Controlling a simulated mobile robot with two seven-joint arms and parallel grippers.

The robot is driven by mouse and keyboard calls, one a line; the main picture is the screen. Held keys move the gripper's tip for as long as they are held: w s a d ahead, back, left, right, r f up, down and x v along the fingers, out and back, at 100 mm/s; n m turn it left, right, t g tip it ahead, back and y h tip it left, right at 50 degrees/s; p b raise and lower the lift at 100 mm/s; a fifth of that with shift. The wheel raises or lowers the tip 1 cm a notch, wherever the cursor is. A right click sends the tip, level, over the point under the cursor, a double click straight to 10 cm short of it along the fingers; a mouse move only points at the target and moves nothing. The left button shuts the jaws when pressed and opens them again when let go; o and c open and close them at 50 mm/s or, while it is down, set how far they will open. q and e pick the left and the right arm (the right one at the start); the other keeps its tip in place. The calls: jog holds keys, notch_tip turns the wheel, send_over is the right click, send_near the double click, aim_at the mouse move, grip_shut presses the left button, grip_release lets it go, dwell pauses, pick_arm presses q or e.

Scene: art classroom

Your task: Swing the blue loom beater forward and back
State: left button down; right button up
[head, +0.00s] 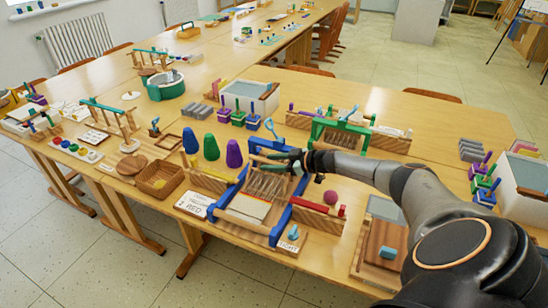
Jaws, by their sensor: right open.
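The blue loom (222,204) stands near the front edge of the table, with brown warp threads and a pale woven cloth (249,206) inside its frame. A blue bar (262,143) crosses its far end, and a light blue handle (271,126) stands up behind it. My right gripper (285,158) is over the far part of the loom, close to the blue bar. Its dark fingers are open and I see nothing held in them. I cannot tell whether they touch the bar. My left gripper is out of view.
Blue, green and purple cones (211,147) stand left of the loom. A wicker basket (160,180) is further left. A green loom (339,133) stands behind my right arm.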

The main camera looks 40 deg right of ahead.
jog(key=shift+s+d+r, duration=0.15)
jog(key=shift+s+r, duration=0.05)
jog(key=shift+s, duration=0.3)
jog(key=p+v, duration=0.2)
jog(key=v, duration=0.9)
jog(key=shift+s, duration=0.15)
jog(key=shift+r, duration=0.15)
